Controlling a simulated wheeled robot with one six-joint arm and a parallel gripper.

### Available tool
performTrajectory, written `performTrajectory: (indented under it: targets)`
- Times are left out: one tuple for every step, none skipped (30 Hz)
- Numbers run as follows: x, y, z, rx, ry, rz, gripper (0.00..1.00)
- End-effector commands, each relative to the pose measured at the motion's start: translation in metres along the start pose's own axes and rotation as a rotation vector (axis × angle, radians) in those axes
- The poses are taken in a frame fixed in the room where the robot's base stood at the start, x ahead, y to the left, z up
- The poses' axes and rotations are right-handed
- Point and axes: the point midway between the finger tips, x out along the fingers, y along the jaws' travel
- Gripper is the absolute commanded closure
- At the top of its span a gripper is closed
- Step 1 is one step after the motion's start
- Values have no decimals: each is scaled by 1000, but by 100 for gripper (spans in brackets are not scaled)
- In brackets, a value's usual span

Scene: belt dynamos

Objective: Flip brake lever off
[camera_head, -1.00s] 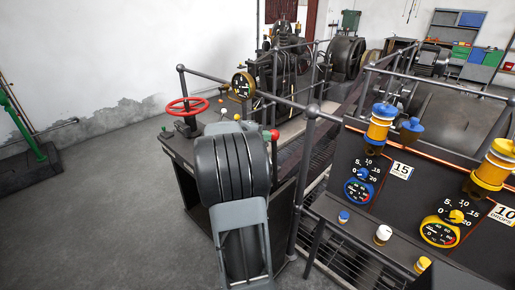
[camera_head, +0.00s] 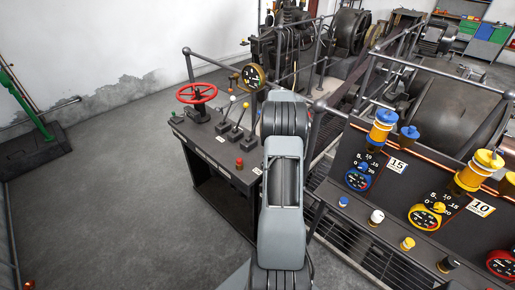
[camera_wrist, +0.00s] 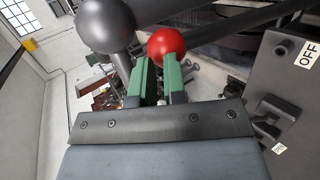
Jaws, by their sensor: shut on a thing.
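In the wrist view my gripper (camera_wrist: 158,72) has two green fingers, shut on the red ball knob (camera_wrist: 167,42) of a lever. The knob sits at the fingertips. The lever's dark rod runs from it to the upper right. A white OFF label (camera_wrist: 307,53) is on the dark panel at the right edge, and a smaller label (camera_wrist: 279,149), hard to read, is lower down. In the head view my gripper and the red knob are hidden behind my own arm.
A large grey railing ball (camera_wrist: 104,24) is close beside the fingers, upper left. The head view shows a control desk with a red handwheel (camera_head: 196,93), a red button (camera_head: 239,163) and several small levers. The gauge console (camera_head: 400,205) stands right. Open floor lies left.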

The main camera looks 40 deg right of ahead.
Motion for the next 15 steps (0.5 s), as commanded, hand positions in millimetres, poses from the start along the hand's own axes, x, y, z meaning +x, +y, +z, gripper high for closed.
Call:
performTrajectory:
  targets:
    - [6,3,2,1,2,3,100]
    - [8,3,2,0,1,1,100]
    - [10,3,2,0,1,-1,100]
    - [12,3,2,0,1,-2,100]
    - [14,3,2,0,2,-3,100]
    - [16,3,2,0,1,-4,100]
    - [17,3,2,-1,1,-5,100]
    - [18,3,2,-1,1,-6,100]
    - [20,3,2,-1,2,-7,100]
    - [22,3,2,-1,2,-8,100]
    - [23,4,2,-2,2,-8,100]
    - [25,3,2,-2,2,-10,100]
    - [26,3,2,-2,2,-11,100]
    - [26,3,2,-1,2,-11,100]
    - [26,3,3,0,2,-12,100]
